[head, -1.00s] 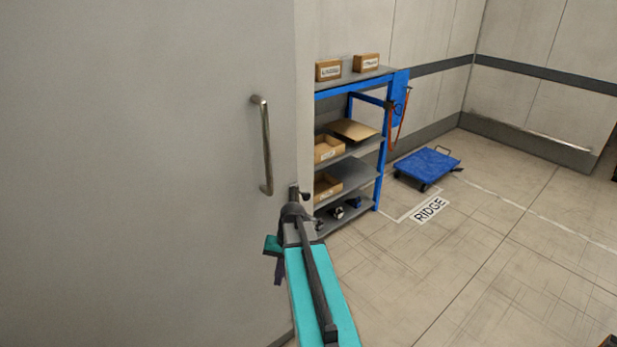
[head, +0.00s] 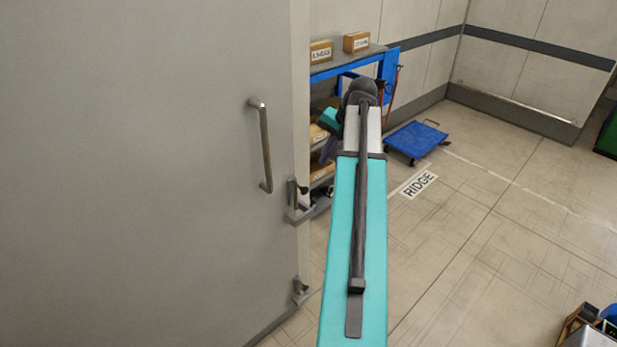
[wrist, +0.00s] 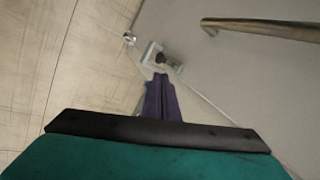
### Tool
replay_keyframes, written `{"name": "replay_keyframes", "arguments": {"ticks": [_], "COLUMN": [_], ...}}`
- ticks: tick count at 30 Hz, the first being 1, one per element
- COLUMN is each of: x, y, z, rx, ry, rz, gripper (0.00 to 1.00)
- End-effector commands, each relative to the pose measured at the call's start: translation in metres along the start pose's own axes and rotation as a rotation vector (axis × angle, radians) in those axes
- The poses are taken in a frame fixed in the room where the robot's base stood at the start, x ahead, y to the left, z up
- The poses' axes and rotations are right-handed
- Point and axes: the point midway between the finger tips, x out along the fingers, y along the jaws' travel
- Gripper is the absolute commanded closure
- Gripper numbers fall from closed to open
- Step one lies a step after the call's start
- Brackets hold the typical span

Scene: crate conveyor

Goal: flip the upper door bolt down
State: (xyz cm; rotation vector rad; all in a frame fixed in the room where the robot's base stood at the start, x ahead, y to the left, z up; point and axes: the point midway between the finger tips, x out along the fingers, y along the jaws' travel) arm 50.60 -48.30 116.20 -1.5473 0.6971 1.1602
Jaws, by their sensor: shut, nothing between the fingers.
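The upper door bolt (head: 294,198) is on the right edge of the grey door, just below and right of the handle. It has an upright metal part, a dark knob and a bracket sticking out to the right. In the wrist view the upper bolt (wrist: 152,52) shows just beyond the fingertips. A lower bolt (head: 300,290) sits near the door's bottom edge and also shows in the wrist view (wrist: 129,38).
The door handle (head: 262,148) is a long bar on the grey door (head: 130,180). A blue shelf (head: 350,62) with boxes stands behind my arm. A blue cart (head: 416,138) is on the floor. Open floor lies to the right.

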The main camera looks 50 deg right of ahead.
Motion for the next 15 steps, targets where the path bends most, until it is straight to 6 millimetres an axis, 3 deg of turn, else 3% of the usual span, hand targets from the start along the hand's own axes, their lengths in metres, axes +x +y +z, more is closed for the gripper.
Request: {"name": "replay_keyframes", "arguments": {"ticks": [15], "x": [0.0005], "y": [0.0017], "z": [-0.0014], "rx": [0.004], "ry": [0.002], "rz": [-0.001], "gripper": [1.00]}}
